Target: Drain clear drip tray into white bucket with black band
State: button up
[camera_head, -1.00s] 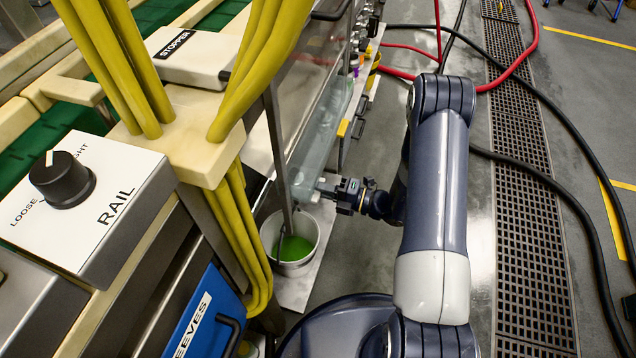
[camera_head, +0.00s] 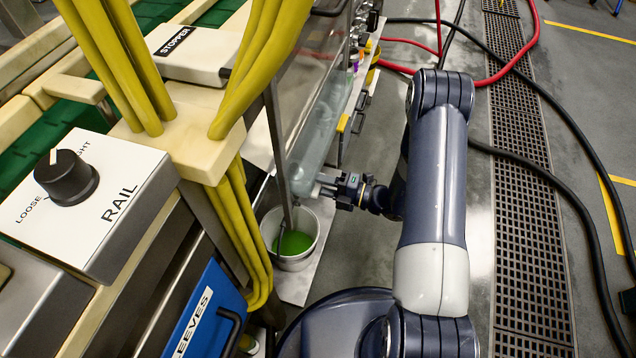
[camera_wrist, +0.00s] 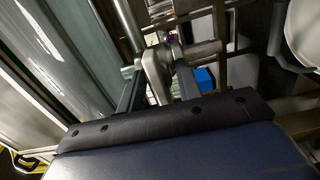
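The clear drip tray (camera_head: 322,130) is a long, pale, see-through trough along the machine's right side. It also fills the left of the wrist view (camera_wrist: 62,62). My gripper (camera_head: 328,187) is at the tray's near end. In the wrist view its two fingers (camera_wrist: 159,86) stand on either side of a pale grey tap-like part (camera_wrist: 157,68) and appear closed on it. The white bucket (camera_head: 305,258) stands below the tray's near end, with green liquid in it. Its black band cannot be made out. A white rounded rim, likely the bucket (camera_wrist: 304,32), shows at the wrist view's right.
A grey machine leg (camera_head: 281,160) runs down in front of the bucket. Yellow hoses (camera_head: 238,230) and a blue panel (camera_head: 205,312) are to its left. Red (camera_head: 515,70) and black hoses cross the floor at right, by a drain grate (camera_head: 530,230). The floor beside the bucket is clear.

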jog(key=p+v, duration=0.1)
jog(key=v, duration=0.9)
jog(key=shift+d+p, duration=0.35)
jog(key=shift+d, duration=0.05)
jog(key=shift+s, duration=0.15)
jog(key=b+x, duration=0.1)
jog(key=x, duration=1)
jog(key=shift+b, duration=0.4)
jog(key=shift+d, duration=0.1)
